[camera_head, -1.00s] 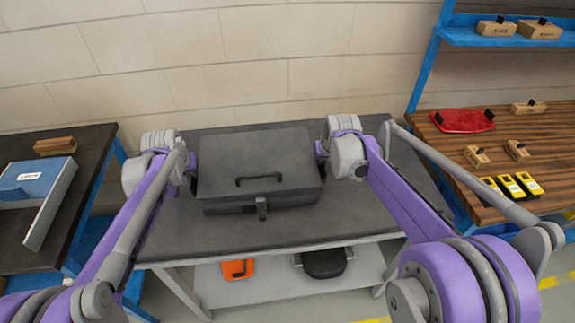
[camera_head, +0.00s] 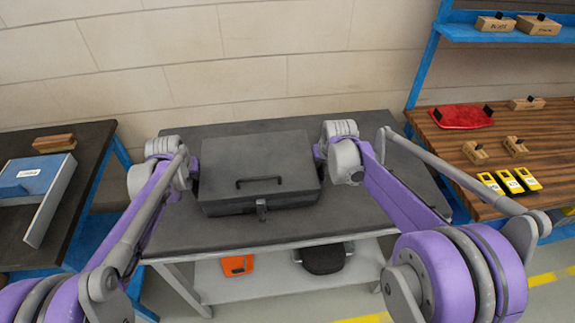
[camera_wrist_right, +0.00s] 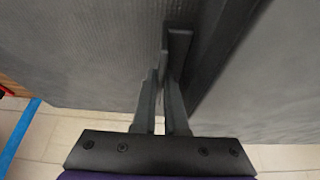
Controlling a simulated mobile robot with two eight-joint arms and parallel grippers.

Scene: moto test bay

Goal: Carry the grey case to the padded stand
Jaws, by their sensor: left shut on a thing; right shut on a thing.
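The grey case (camera_head: 258,165) is a dark box with a closed lid, a front handle and a latch. It is over the dark top of the padded stand (camera_head: 230,235) in the middle of the head view; I cannot tell whether it touches the top. My left gripper (camera_head: 194,168) is at the case's left side, its fingers mostly hidden by the arm. My right gripper (camera_head: 320,153) is at the right side. In the right wrist view, the right gripper's fingers (camera_wrist_right: 168,90) are closed together on a part at the case's side (camera_wrist_right: 235,50).
The stand's lower shelf holds an orange item (camera_head: 237,265) and a black item (camera_head: 323,258). A left bench carries a blue box (camera_head: 30,178). A wooden bench at right holds a red item (camera_head: 462,117), yellow devices (camera_head: 508,181) and small blocks. A wall is behind.

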